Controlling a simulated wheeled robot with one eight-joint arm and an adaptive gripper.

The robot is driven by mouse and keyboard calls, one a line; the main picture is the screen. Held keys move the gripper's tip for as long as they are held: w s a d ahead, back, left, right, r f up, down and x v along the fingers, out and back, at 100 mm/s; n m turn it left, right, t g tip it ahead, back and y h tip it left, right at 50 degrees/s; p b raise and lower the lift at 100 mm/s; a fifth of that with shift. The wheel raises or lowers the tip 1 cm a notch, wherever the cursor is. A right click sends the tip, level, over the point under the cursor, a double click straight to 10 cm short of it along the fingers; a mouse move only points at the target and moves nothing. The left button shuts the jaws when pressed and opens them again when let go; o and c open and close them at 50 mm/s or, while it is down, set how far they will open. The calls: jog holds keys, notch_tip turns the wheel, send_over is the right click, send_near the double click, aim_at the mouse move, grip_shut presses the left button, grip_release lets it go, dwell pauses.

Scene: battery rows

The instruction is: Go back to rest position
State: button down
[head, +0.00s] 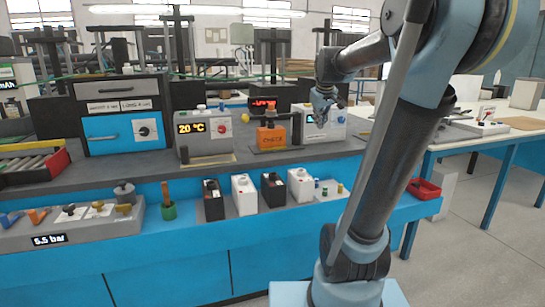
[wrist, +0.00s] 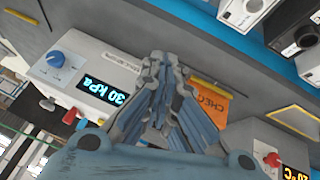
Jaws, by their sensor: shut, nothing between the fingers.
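My gripper (head: 321,120) hangs in front of a white box with a dial, over the grey bench top in the head view. In the wrist view my gripper (wrist: 163,62) has its blue fingers drawn together with nothing between them. It is shut. The white box (head: 335,128) has a lit display reading 30 kPa in the wrist view (wrist: 85,80). An orange block marked CHECK (head: 271,137) stands to the left of the gripper in the head view and partly shows behind the fingers in the wrist view (wrist: 212,101).
Several black and white batteries (head: 245,194) stand in a row on the blue front ledge. A 20 °C box (head: 206,146) stands left of the orange block. A green cup (head: 168,209) and a red tray (head: 424,189) are also on the ledge.

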jog(key=s+f+m+g, duration=0.2)
jog(key=s+f, duration=1)
jog(key=s, duration=0.3)
jog(key=s+f+m+g, duration=0.2)
jog(key=s+f+m, duration=0.1)
jog(key=s+f, duration=1)
jog(key=s, duration=0.3)
jog(key=shift+s+d+f, duration=0.15)
jog(key=shift+d, duration=0.25)
jog(key=shift+w+f, duration=0.2)
jog(key=shift+w, duration=0.3)
dwell(4.0)
